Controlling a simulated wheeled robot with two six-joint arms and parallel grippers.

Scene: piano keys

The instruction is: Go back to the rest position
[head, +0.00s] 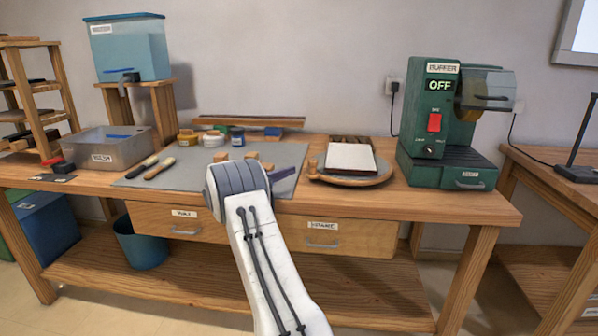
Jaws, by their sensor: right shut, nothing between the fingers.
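My right arm comes in from the bottom middle, over the front of the wooden workbench (460,205). Its grey wrist is above the grey mat (195,165), and my right gripper (288,173) shows as a narrow dark shape to the right of the wrist. The gripper is shut and empty, partly hidden by the wrist. My left gripper is not in view. A white rectangular piece (350,157) lies on a round stand (362,181) to the right of the right gripper.
A green buffer machine (425,120) reading OFF stands at the right. A metal tray (115,155) and a blue tank (127,50) on a wooden stand are at the left. The bench front is mostly clear.

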